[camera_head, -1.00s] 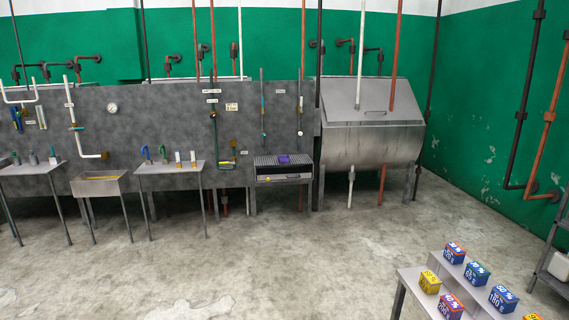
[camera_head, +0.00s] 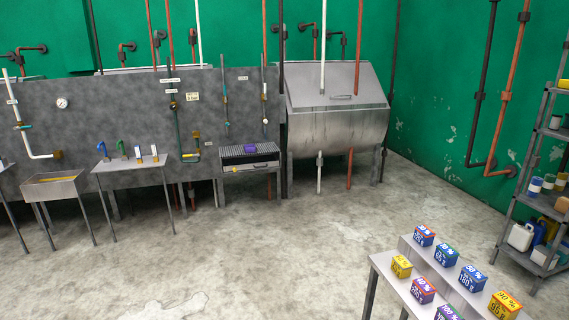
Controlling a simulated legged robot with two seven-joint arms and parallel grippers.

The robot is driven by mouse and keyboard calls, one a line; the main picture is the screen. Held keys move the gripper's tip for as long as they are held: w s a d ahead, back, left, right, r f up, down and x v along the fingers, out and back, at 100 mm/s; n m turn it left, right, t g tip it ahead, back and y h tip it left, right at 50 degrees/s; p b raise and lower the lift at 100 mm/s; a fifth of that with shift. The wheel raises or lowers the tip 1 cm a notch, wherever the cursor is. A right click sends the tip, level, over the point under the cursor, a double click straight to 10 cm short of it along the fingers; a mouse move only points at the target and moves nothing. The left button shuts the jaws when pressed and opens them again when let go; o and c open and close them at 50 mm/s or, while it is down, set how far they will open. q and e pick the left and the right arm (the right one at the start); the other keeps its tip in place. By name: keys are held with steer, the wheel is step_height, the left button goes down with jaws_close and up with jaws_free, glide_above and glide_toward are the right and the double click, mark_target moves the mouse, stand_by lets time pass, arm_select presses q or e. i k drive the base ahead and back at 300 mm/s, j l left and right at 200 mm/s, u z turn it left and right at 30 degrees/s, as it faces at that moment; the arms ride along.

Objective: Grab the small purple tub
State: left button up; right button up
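Neither of my grippers shows.
The two-level bench (camera_head: 385,262) with several labelled boxes stands at the lower right. A large steel drum (camera_head: 335,130) is at the back. A storage rack (camera_head: 520,195) with containers stands at the right. Side tables (camera_head: 130,173) line the left. The concrete floor between is open.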

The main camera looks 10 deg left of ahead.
mark_target(250, 149)
steer(key=i+j+u, duration=0.25)
steer(key=i, duration=0.95)
steer(key=i+j+u, duration=0.1)
steer(key=i+u, duration=0.2)
steer(key=i, duration=0.9)
steer(key=i+l, duration=0.1)
steer(key=i, duration=2.5)
steer(key=i+u, duration=0.2)
steer(key=i, duration=0.2)
steer(key=i+l+u, duration=0.2)
steer(key=i, duration=0.25)
steer(key=i+l+u, duration=0.2)
steer(key=i, duration=0.2)
steer(key=j, duration=0.1)
